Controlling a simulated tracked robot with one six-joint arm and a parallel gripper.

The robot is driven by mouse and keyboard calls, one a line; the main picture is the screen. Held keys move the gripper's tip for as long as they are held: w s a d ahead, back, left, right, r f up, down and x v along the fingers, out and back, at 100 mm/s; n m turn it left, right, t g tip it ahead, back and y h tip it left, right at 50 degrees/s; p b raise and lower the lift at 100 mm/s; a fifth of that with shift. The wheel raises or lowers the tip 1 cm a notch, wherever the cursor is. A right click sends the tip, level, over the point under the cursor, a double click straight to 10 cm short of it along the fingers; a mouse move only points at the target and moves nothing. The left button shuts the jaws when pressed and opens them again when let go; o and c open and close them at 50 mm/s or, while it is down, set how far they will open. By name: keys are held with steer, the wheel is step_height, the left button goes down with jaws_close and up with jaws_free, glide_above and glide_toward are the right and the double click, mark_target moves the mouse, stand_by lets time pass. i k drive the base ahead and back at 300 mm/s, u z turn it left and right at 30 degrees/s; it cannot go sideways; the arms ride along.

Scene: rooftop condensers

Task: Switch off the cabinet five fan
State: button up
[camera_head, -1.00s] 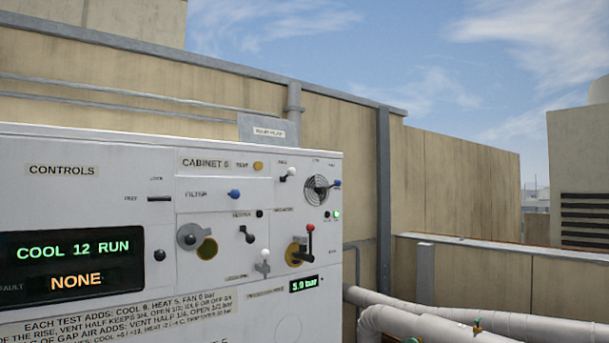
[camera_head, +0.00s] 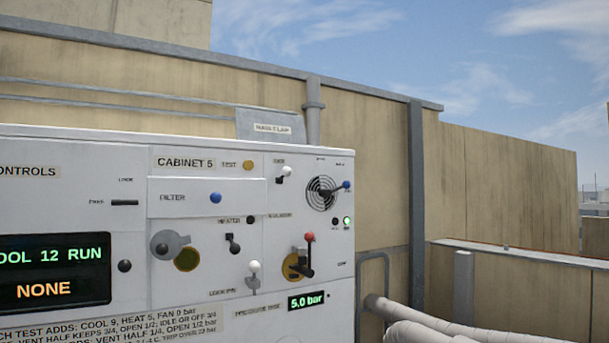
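A white control panel (camera_head: 90,210) labelled "CABINET 5" (camera_head: 183,162) fills the left half of the view. At its upper right is a round fan grille (camera_head: 322,192). A blue-knobbed lever (camera_head: 347,185) extends to the right across it. Below the grille are a dark lamp (camera_head: 335,221) and a lit green lamp (camera_head: 347,221). Just left of the grille is a white-knobbed lever (camera_head: 285,173); the small label above it is too blurred to read for certain. My gripper is not in view.
The panel also has a red-knobbed lever (camera_head: 309,243), a lower white-knobbed lever (camera_head: 253,275) and a "5.0 bar" readout (camera_head: 307,300). The display (camera_head: 50,270) reads "COOL 12 RUN" and "NONE", partly cut off. Thick pipes (camera_head: 410,325) run at lower right.

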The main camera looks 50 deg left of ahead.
mark_target(287, 171)
steer(key=i, duration=0.95)
steer(key=z, duration=1.65)
steer(key=k, duration=0.1)
steer(key=u, duration=2.2)
steer(key=k, duration=0.25)
steer(key=u, duration=2.6)
steer(key=k, duration=0.45)
steer(key=z, duration=0.05)
